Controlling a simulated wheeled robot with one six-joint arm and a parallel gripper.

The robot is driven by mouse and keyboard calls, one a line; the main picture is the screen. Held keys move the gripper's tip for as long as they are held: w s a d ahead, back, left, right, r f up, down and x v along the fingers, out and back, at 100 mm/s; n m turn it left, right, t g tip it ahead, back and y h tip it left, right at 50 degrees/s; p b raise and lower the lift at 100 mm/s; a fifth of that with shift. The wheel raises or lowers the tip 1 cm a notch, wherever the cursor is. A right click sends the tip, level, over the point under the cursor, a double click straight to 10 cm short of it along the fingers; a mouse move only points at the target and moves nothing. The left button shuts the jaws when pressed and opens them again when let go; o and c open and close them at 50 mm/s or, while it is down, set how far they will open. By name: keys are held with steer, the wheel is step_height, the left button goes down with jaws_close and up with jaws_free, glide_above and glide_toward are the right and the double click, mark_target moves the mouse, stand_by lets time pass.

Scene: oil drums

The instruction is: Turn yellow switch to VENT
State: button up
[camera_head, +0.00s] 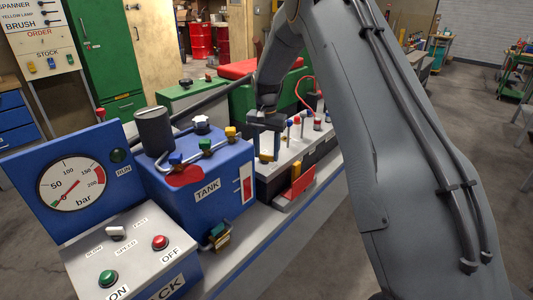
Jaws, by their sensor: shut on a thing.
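My gripper (266,126) points down over the white-topped black box behind the blue tank. A small yellow piece, which looks like the yellow switch (266,156), shows directly below the fingers. The fingers look closed around its upper part, but the contact is small and partly hidden. Its pointing direction and a VENT label cannot be made out. My arm crosses the right half of the view and covers part of the box.
Red, blue and white knobs (289,122) stand close to the right of the gripper. The blue tank (206,182) with pipes and valve handles is in front. A gauge panel (72,186) and a grey control box (133,250) stand at the left. A red-topped green cabinet is behind.

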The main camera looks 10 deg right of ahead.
mark_target(266, 155)
steer(key=shift+m+b, duration=0.35)
steer(key=shift+m, duration=1.65)
steer(key=shift+a, duration=0.1)
steer(key=o, duration=1.1)
steer(key=shift+c, duration=0.2)
steer(key=shift+r+b, duration=1)
steer(key=shift+r, duration=2.95)
